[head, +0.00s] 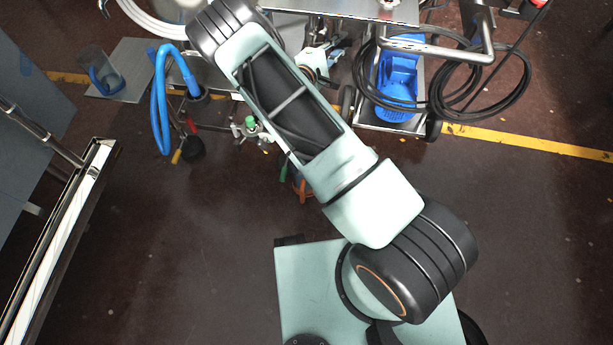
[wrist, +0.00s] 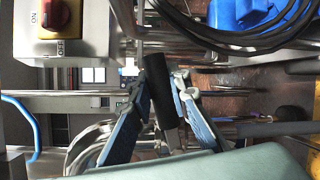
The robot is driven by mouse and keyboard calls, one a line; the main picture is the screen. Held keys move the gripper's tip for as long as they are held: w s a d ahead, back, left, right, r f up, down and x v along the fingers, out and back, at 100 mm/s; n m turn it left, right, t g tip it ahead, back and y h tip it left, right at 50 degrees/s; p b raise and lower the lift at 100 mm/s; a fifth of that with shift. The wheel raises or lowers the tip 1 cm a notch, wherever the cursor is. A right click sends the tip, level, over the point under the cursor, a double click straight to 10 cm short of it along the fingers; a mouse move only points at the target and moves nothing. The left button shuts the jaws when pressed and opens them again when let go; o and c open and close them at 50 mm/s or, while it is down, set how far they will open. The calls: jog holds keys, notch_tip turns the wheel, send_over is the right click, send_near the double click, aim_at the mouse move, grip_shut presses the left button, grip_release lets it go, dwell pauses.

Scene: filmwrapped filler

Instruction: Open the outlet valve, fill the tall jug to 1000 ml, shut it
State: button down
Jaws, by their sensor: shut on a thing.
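In the wrist view my gripper (wrist: 160,88) has its two fingers on either side of a black cylindrical handle (wrist: 157,68) and is shut on it. The handle has a steel end and looks like the outlet valve's lever. The valve body cannot be made out. In the head view my arm covers much of the machine, and the grip on the handle cannot be made out. A clear jug (head: 96,66) with a blue handle stands on a metal plate (head: 133,62) at the upper left, apart from my arm. Its fill level is too small to read.
A blue hose (head: 160,95) loops down beside the plate. A blue container (head: 398,85) and coiled black cables (head: 508,92) sit at the upper right. A red and yellow ON/OFF switch (wrist: 60,15) is near my gripper. A steel-edged frame (head: 60,240) stands at left.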

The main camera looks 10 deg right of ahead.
jog(key=shift+w+a+r+n+t+h+b, duration=0.1)
jog(key=shift+a+r+n+t+h+b, duration=0.1)
jog(key=shift+r+n, duration=0.45)
jog(key=shift+w+a+r+n+t+h+b, duration=0.1)
jog(key=shift+a+r+n+t+h, duration=0.1)
jog(key=shift+r+n, duration=0.4)
jog(key=shift+f, duration=0.2)
dwell(6.5)
